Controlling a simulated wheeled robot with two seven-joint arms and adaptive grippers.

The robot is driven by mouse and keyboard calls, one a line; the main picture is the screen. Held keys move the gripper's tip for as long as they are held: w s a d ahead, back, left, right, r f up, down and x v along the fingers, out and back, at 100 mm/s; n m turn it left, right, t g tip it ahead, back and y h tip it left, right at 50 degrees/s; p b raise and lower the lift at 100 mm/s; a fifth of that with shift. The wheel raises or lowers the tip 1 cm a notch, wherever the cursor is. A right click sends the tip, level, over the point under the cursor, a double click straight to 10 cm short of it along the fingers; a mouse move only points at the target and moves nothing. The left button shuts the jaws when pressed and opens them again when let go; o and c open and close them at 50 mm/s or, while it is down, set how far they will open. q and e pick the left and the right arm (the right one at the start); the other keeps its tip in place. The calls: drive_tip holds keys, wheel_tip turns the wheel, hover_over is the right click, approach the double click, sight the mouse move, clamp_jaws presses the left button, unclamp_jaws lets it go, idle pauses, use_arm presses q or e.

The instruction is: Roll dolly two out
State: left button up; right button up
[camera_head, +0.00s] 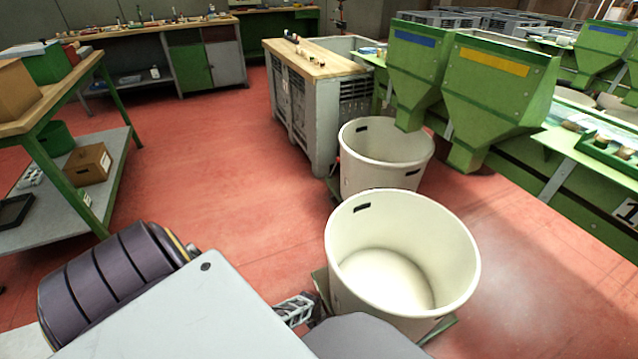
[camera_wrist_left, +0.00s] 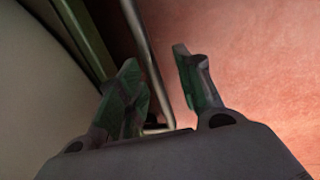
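Two cream tubs stand on low green dollies below the green hoppers. The nearer tub (camera_head: 400,250) is empty and its dolly (camera_head: 440,329) shows only at its edges; the farther tub (camera_head: 385,155) stands behind it. No number is readable on either dolly. My left gripper (camera_head: 297,308) is low beside the nearer dolly's left side, partly covered by my arm. In the left wrist view, my left gripper (camera_wrist_left: 160,75) is open. A grey metal bar (camera_wrist_left: 150,65) runs between its fingers, with no clear contact. A green dolly edge (camera_wrist_left: 85,35) and the tub wall (camera_wrist_left: 40,85) are at left. My right gripper is out of view.
Green hoppers (camera_head: 490,85) and a green bench line the right side. A grey crate with a wooden top (camera_head: 315,95) stands behind the tubs. A shelf table (camera_head: 60,110) is at left. The red floor (camera_head: 220,190) left of the tubs is clear.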

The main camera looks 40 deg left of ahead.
use_arm(q)
drive_tip(key=shift+r, duration=0.2)
drive_tip(key=shift+r, duration=0.55)
wheel_tip(320, 180, up, 10)
drive_tip(key=s+a, duration=0.1)
drive_tip(key=s, duration=0.1)
idle(1.3)
drive_tip(key=shift+r, duration=0.1)
idle(0.4)
